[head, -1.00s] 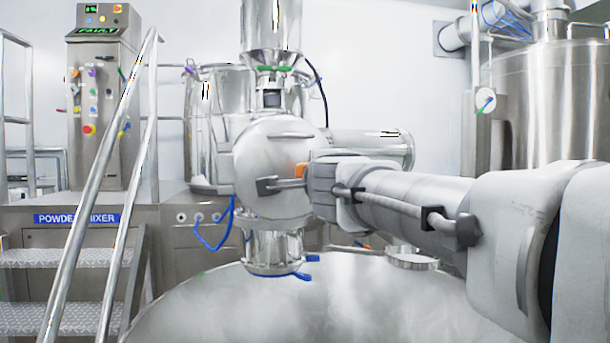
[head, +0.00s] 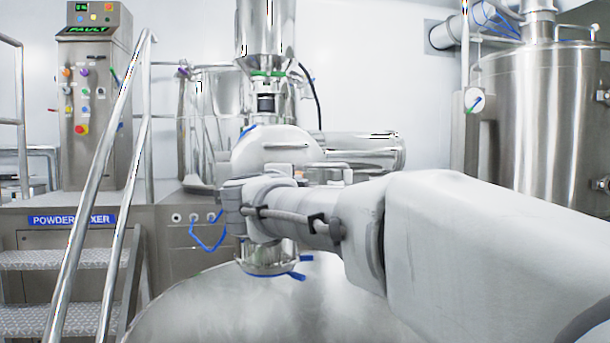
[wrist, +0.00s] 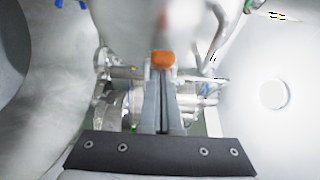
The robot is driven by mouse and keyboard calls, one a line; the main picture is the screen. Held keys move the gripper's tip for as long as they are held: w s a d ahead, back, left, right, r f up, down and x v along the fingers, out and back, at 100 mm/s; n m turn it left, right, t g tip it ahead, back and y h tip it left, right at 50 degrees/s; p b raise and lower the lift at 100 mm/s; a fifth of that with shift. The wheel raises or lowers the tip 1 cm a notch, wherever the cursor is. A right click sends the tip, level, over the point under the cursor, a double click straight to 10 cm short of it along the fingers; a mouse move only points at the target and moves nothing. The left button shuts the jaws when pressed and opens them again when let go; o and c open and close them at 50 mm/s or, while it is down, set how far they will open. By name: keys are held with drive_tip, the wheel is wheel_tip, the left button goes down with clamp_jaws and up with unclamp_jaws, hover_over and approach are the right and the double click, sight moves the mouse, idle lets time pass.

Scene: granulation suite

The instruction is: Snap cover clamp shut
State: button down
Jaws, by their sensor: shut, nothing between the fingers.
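The round silver cover (head: 272,146) is on the mixer's front, below a vertical steel tube. Its lower part is hidden behind my arm in the head view. In the wrist view, an orange piece (wrist: 163,60), possibly part of the cover clamp, is just beyond the tips of my gripper (wrist: 162,76). The fingers are together and empty; I cannot tell whether they touch the orange piece. In the head view my fingers are hidden. I cannot tell whether the clamp is open or shut.
A domed steel vessel top (head: 235,312) is below my arm. A steel outlet with blue levers (head: 270,262) hangs under the cover. Steps with handrails (head: 62,275) and a control cabinet (head: 92,100) stand at left. A large tank (head: 535,125) is at right.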

drive_tip(key=a+m+g+h+p, duration=0.1)
drive_tip(key=h+p, duration=0.1)
drive_tip(key=w+a+m+g+h+p, duration=0.1)
drive_tip(key=m+h+p, duration=0.1)
drive_tip(key=w+a+m+h+p, duration=0.1)
drive_tip(key=h+p, duration=0.1)
drive_tip(key=h, duration=0.1)
drive_tip(key=shift+a+r+m+g+p, duration=0.15)
drive_tip(key=shift+a+m+g+p, duration=0.05)
drive_tip(key=shift+m+g+p, duration=0.2)
drive_tip(key=shift+a, duration=0.2)
idle(0.4)
